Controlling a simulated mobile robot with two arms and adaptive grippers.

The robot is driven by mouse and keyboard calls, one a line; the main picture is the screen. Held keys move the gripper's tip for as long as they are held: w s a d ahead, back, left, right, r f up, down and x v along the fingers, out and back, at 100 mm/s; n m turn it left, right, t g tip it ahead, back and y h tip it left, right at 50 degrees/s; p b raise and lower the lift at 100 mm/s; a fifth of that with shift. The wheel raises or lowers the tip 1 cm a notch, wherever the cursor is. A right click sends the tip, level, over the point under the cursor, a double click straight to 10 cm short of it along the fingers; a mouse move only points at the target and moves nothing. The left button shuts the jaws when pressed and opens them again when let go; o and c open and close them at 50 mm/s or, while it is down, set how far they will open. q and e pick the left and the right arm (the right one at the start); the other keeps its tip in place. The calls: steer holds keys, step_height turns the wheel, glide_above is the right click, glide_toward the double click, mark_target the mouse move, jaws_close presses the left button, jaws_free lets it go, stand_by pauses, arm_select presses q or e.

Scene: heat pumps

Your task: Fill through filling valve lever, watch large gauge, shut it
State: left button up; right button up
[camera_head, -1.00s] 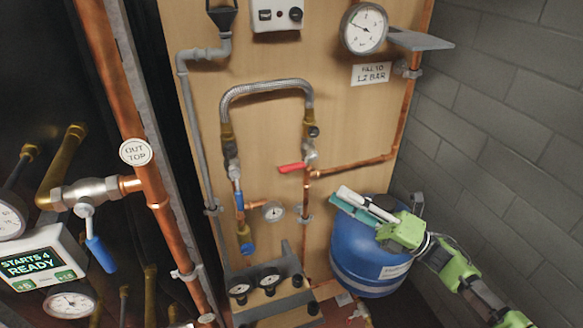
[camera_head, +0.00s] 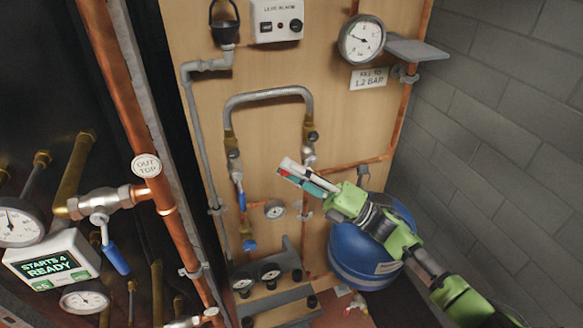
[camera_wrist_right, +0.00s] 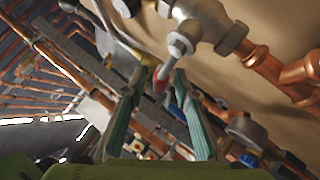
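The filling valve (camera_head: 308,154) sits below the right end of a braided hose (camera_head: 268,95) on the wooden board. Its red lever (camera_head: 283,173) is mostly hidden behind my right gripper (camera_head: 296,176) in the head view. In the right wrist view my right gripper (camera_wrist_right: 158,108) is open. The red lever tip (camera_wrist_right: 160,82) shows between its two teal fingers, with a gap visible; I cannot tell whether either finger touches it. The large gauge (camera_head: 362,39) is at the upper right, its needle pointing up-left; the value is too small to read. My left gripper is out of view.
A "fill to 1.2 bar" sign (camera_head: 369,79) is under the gauge, beside a small grey shelf (camera_head: 416,49). A blue vessel (camera_head: 350,255) stands below my right arm. A blue-handled valve (camera_head: 241,196) and small gauge (camera_head: 274,210) are left of the gripper. Copper pipes run alongside.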

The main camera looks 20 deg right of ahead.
jaws_close()
